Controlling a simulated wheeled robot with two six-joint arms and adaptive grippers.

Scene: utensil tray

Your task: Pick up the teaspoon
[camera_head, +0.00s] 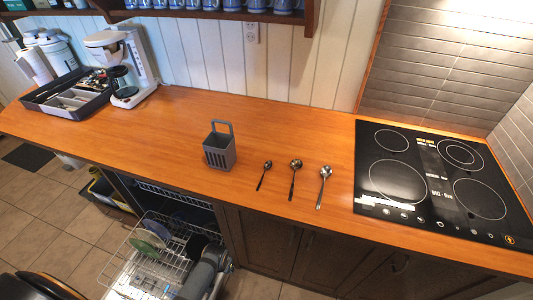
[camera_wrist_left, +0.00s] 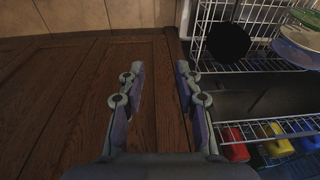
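Three metal spoons lie apart in a row on the wooden counter (camera_head: 175,125), handles toward the front edge. The left one (camera_head: 264,175) is the smallest and looks like the teaspoon. The middle spoon (camera_head: 294,178) and the right spoon (camera_head: 323,187) are larger. My left gripper (camera_wrist_left: 158,72) is open and empty in the left wrist view, in front of a brown cabinet door and beside the dishwasher racks. No spoon shows in that view. In the head view, a grey part of my left arm is low over the dishwasher, below counter level. My right gripper is not in view.
A grey slotted utensil basket (camera_head: 219,151) stands left of the spoons. A black cooktop (camera_head: 440,185) is to the right. A coffee maker (camera_head: 121,67) and utensil tray (camera_head: 67,97) stand at the left. The open dishwasher rack (camera_head: 150,255) juts out below the counter.

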